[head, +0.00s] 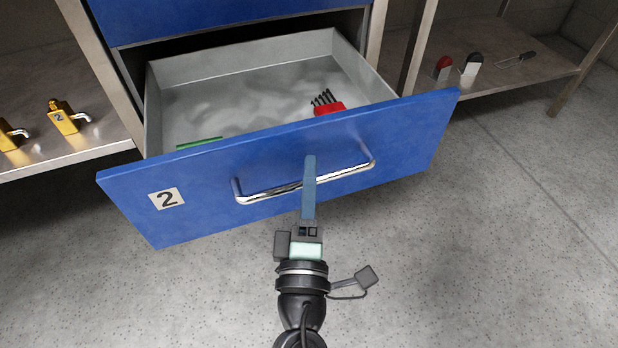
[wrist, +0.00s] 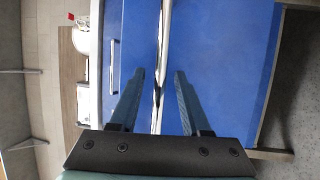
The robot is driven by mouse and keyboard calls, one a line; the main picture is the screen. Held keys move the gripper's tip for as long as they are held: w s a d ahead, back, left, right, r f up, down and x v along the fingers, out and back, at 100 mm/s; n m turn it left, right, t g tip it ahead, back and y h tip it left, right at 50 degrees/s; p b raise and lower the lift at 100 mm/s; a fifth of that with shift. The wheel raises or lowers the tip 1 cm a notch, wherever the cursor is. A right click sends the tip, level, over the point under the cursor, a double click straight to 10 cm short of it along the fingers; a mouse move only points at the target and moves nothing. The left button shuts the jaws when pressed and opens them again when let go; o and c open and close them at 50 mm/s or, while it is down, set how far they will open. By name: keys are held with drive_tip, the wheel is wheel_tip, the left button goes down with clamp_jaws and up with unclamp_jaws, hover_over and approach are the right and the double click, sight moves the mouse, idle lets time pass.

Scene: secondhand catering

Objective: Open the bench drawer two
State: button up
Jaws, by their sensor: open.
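The blue drawer marked 2 (head: 210,195) stands pulled well out of the bench, its grey interior showing. Its chrome bar handle (head: 265,194) runs across the front. In the head view my gripper (head: 309,160) is at the handle's middle, one blue finger crossing in front of the bar. In the wrist view my gripper (wrist: 160,73) has its two fingers apart, with the handle bar (wrist: 165,40) running between them. Whether either finger touches the bar I cannot tell.
Inside the drawer lie a red holder with black keys (head: 328,105) and a green item (head: 199,143), partly hidden by the front. The floor in front is clear.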

drive_tip(key=b+v, duration=0.7)
drive_tip(key=v, duration=0.6)
idle(0.5)
